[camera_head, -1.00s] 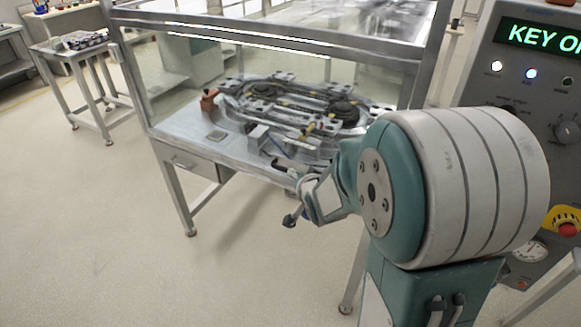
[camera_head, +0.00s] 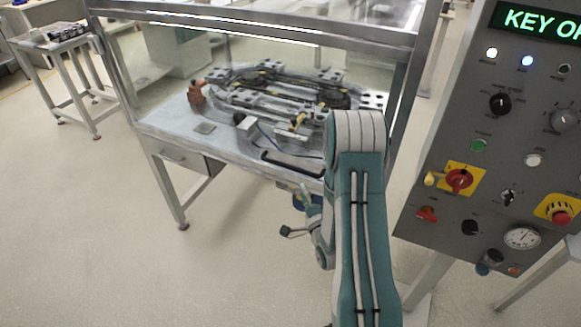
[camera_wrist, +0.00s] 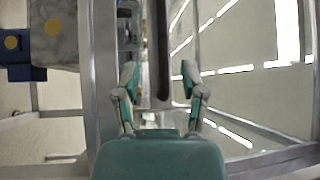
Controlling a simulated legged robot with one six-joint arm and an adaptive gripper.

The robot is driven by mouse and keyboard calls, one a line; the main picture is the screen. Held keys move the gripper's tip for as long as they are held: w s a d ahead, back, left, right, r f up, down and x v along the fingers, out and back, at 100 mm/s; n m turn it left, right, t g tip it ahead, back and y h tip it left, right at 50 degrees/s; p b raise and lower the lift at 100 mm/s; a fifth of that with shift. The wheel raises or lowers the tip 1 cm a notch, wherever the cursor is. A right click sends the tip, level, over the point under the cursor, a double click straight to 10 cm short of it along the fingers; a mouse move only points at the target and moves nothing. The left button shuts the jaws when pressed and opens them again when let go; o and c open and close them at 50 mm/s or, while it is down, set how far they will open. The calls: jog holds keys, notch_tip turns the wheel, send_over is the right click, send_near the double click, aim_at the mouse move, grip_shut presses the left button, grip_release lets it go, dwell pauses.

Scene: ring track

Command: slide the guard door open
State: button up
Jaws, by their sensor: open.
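The guard door (camera_head: 215,85) is a clear panel in the front of the metal-framed enclosure. I cannot tell from its faint edges how far it stands open. A black bar handle (camera_head: 290,165) sits low at the front, left of my arm. My gripper (camera_head: 298,215) is below and in front of the handle, apart from it, partly hidden by my arm. In the wrist view my gripper (camera_wrist: 159,78) is open and empty. The dark handle bar (camera_wrist: 162,45) runs lengthwise between its fingertips in the picture, beyond them.
A ring track (camera_head: 285,95) with blocks lies inside the enclosure. A drawer (camera_head: 180,158) hangs under its table. A control panel (camera_head: 500,150) with knobs and buttons stands close on the right. A side table (camera_head: 55,42) is at the far left. The floor in front is clear.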

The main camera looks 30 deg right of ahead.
aim_at(291, 166)
jog(key=w, duration=0.3)
jog(key=w+r, duration=0.1)
jog(key=w, duration=0.2)
jog(key=w+d, duration=0.1)
jog(key=w, duration=0.3)
jog(key=shift+r, duration=0.2)
grip_shut()
